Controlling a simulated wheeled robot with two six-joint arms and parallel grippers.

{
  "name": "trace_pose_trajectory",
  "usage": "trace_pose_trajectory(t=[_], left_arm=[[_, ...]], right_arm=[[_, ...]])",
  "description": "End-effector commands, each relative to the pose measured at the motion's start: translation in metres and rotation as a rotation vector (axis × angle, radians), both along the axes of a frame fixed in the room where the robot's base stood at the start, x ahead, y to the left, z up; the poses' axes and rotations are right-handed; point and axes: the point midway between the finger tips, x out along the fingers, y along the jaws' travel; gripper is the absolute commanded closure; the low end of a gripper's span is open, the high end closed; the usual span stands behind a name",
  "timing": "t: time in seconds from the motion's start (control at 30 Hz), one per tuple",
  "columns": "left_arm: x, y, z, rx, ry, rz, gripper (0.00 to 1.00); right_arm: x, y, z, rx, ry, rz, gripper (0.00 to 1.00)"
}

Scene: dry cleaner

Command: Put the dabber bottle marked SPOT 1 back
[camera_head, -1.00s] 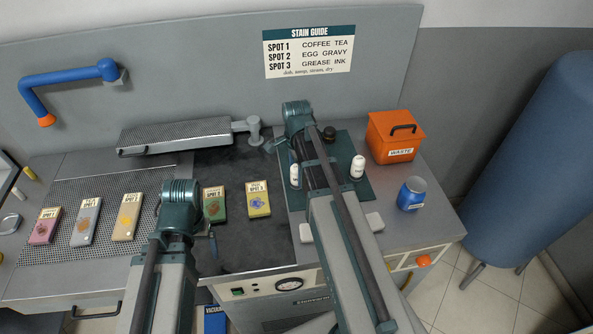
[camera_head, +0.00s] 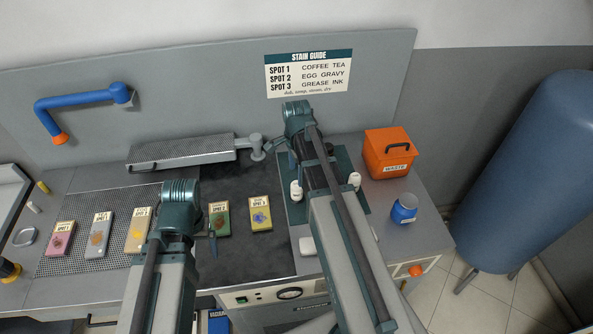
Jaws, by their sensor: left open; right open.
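Two white bottles stand on a dark green mat (camera_head: 293,212) on the right part of the counter, one at its left (camera_head: 296,191) and one at its right (camera_head: 354,181). A dark-capped item between them is mostly behind my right forearm. I cannot read any bottle label, so I cannot tell which is SPOT 1. My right gripper (camera_head: 274,146) is open, partly hidden by its own wrist, and appears above the mat's back left. My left gripper (camera_head: 212,246) is open, mostly behind its wrist, near the green stain card (camera_head: 220,219). Neither gripper visibly holds anything.
An orange waste bin (camera_head: 388,155) and blue jar (camera_head: 404,208) stand right of the mat. Several stain cards lie left and centre, including a yellow one (camera_head: 260,214). A grey sleeve board (camera_head: 180,152) is behind. The stain guide (camera_head: 309,73) hangs on the back panel.

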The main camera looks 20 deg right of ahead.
Motion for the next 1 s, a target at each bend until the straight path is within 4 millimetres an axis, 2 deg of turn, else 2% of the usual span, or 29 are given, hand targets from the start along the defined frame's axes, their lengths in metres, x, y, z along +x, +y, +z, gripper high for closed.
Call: trace_pose_trajectory(t=[0.03, 0.1, 0.3, 0.77, 1.0], left_arm=[[0.000, 0.000, 0.016, -0.001, 0.000, 0.002, 0.14], [0.000, 0.000, 0.026, -0.001, 0.000, 0.004, 0.14], [0.000, 0.000, 0.041, -0.002, 0.000, 0.009, 0.14], [0.000, 0.000, 0.040, -0.002, 0.000, 0.009, 0.14], [0.000, 0.000, 0.027, -0.001, 0.000, 0.007, 0.14]], right_arm=[[0.000, 0.000, 0.016, 0.000, 0.000, 0.000, 0.19], [0.000, 0.000, 0.026, 0.000, 0.000, 0.000, 0.19], [0.000, 0.000, 0.041, 0.000, 0.000, 0.000, 0.19], [0.000, 0.000, 0.040, 0.000, 0.000, 0.000, 0.19], [0.000, 0.000, 0.027, 0.000, 0.000, 0.000, 0.19]])
